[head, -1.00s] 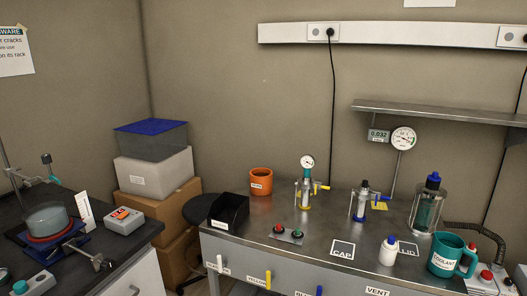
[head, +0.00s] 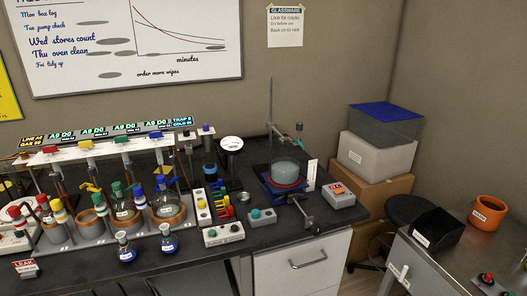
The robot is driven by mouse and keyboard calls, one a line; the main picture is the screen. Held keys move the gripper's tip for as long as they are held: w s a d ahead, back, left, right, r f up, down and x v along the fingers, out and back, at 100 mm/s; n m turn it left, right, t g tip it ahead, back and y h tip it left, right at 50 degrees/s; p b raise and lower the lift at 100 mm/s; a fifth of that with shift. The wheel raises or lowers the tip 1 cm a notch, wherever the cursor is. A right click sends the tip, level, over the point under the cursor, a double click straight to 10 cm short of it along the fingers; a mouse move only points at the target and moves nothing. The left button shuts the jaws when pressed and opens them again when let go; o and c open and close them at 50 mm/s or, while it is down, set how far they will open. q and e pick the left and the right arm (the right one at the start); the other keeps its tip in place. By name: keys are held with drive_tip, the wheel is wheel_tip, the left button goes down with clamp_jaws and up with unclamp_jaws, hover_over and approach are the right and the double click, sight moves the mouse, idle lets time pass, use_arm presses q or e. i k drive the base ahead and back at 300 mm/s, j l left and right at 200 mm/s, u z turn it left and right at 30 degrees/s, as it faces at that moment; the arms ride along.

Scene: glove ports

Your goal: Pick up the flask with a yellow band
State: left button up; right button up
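Several round glass flasks sit in a rack on the dark bench at the left of the head view. One flask (head: 122,210) is near the rack's middle, and another flask (head: 166,207) stands to its right. Two small flasks with dark blue labels, the left one (head: 126,250) and the right one (head: 168,242), stand on the bench in front. A yellow piece (head: 58,209) shows among the red and yellow tops at the far left. The glassware is small and crowded, so I cannot tell which flask carries a yellow band. Neither of my grippers is in view.
Stacked boxes (head: 376,152) fill the corner. A metal table (head: 437,270) is at right.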

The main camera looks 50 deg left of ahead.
sight(127, 251)
drive_tip(key=u, duration=2.6)
